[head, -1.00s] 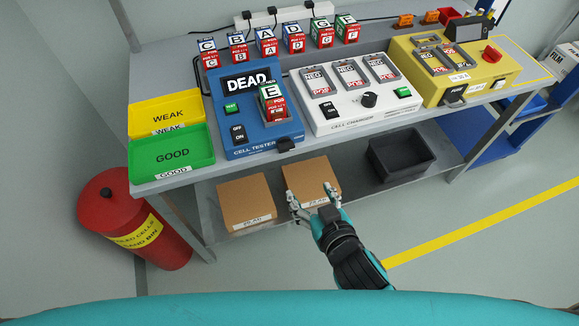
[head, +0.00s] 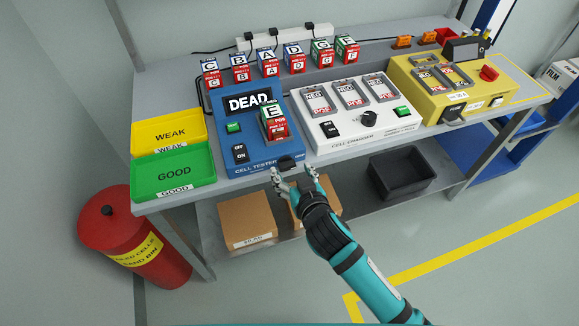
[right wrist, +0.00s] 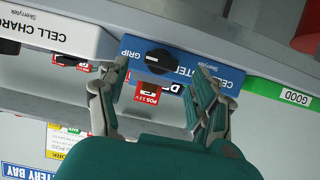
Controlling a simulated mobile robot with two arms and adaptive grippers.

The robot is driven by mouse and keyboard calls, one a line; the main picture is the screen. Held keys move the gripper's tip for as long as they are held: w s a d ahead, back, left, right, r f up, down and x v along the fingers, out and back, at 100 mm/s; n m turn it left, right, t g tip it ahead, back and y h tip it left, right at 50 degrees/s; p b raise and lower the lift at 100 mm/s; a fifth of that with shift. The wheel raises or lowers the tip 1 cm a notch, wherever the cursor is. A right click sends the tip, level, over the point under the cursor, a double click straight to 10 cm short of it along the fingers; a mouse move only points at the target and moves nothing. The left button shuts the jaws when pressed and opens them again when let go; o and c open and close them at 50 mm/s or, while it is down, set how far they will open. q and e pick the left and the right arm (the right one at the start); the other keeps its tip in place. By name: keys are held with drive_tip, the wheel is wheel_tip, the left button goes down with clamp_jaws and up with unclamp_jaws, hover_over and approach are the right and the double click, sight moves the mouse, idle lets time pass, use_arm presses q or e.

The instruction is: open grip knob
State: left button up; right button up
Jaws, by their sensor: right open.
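The grip knob is a black dial (right wrist: 158,61) with a light pointer mark, on the blue front face of the cell tester (right wrist: 205,66) beside the word GRIP. In the head view the knob (head: 286,162) sticks out at the tester's front edge. The tester's body (head: 262,156) holds cell E (head: 274,122) upright in its bay, and its screen (head: 249,103) reads DEAD. My right gripper (head: 294,171) is open and empty just in front of the knob. In the right wrist view its fingers (right wrist: 158,74) stand on either side of the knob, apart from it. My left gripper is out of view.
The white cell charger (head: 355,133) stands right of the tester, the yellow machine (head: 430,112) beyond it. Green GOOD (head: 172,188) and yellow WEAK (head: 150,133) trays lie left. Several cells line the back. Cardboard boxes (head: 246,222) and a dark bin (head: 402,181) sit on the lower shelf.

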sight(287, 165)
drive_tip(key=shift+x, duration=1.5)
drive_tip(key=shift+c, duration=0.2)
drive_tip(key=c, duration=1.1)
